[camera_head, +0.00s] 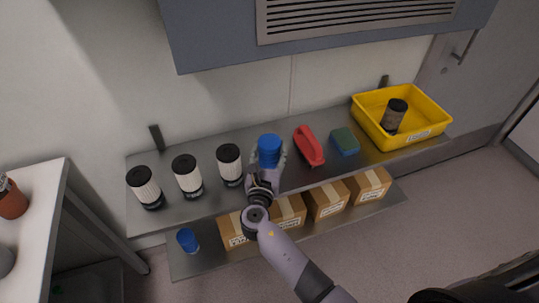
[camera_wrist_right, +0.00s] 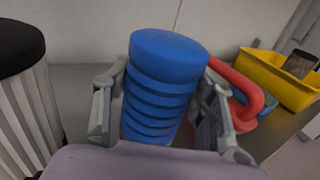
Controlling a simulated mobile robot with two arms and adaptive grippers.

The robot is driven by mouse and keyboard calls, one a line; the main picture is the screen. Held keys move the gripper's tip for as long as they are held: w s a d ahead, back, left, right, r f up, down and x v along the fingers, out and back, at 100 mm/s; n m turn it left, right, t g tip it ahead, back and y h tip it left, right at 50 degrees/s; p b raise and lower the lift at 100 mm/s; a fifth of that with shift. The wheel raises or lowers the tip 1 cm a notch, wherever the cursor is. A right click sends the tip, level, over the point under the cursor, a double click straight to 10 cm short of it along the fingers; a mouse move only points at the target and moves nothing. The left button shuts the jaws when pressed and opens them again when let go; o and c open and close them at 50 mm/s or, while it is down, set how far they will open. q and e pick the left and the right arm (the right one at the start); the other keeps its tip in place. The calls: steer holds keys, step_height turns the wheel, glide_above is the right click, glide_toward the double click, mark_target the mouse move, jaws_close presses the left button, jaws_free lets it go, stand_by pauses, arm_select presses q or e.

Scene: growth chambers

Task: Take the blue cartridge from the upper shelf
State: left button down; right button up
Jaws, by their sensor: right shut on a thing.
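The blue cartridge (camera_head: 269,148) is upright at the upper shelf (camera_head: 215,206), between the white filters and a red-handled item. In the right wrist view the ribbed blue cartridge (camera_wrist_right: 163,90) stands between my right gripper's fingers, one on each side. My right gripper (camera_head: 266,165) is shut on it. The cartridge's lower end is hidden by the gripper, so I cannot tell whether it touches the shelf. A second blue object (camera_head: 187,240) stands on the lower shelf at the left. My left gripper is not in view.
Several white filters with black caps, such as this one (camera_head: 229,165), stand left of the gripper. A red handle (camera_head: 309,146), a green-blue sponge (camera_head: 344,141) and a yellow bin (camera_head: 436,124) holding a dark-capped cartridge (camera_head: 395,115) are to the right. Cardboard boxes (camera_head: 326,200) sit below.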

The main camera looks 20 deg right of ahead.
steer(key=c, duration=0.6)
steer(key=shift+r, duration=0.1)
